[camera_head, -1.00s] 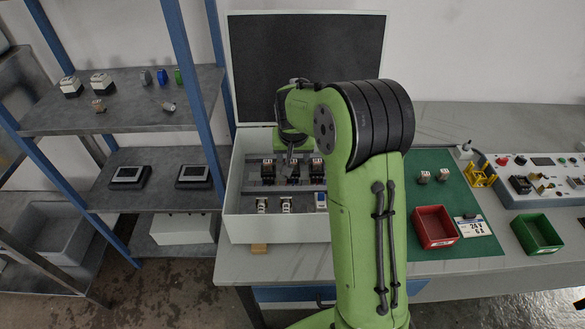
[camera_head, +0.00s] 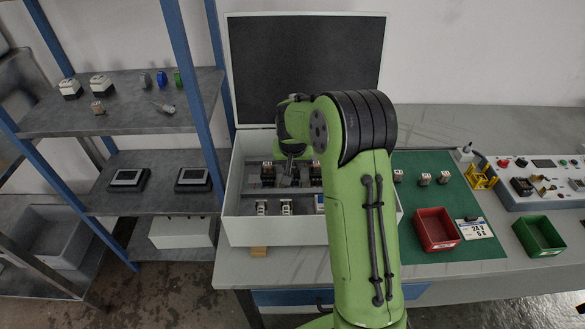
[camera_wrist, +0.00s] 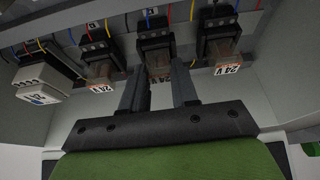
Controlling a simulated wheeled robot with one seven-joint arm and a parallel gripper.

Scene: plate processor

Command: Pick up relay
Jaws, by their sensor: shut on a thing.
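My gripper (camera_wrist: 160,82) is shut on the middle relay (camera_wrist: 158,65), a small clear-brown block with a 24 V label. The relay sits in a black socket (camera_wrist: 153,35) on the cabinet's rail, with a finger on each side. Another relay (camera_wrist: 101,72) is in the socket to the left, and one (camera_wrist: 226,56) to the right. In the head view my gripper (camera_head: 288,172) is inside the open grey cabinet (camera_head: 237,205), and my arm hides part of the socket row.
Below the sockets stand small white devices (camera_head: 286,207). On the green mat (camera_head: 465,200) are several small relay-like blocks (camera_head: 424,179) and a red bin (camera_head: 435,229). A green bin (camera_head: 539,235) is at right.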

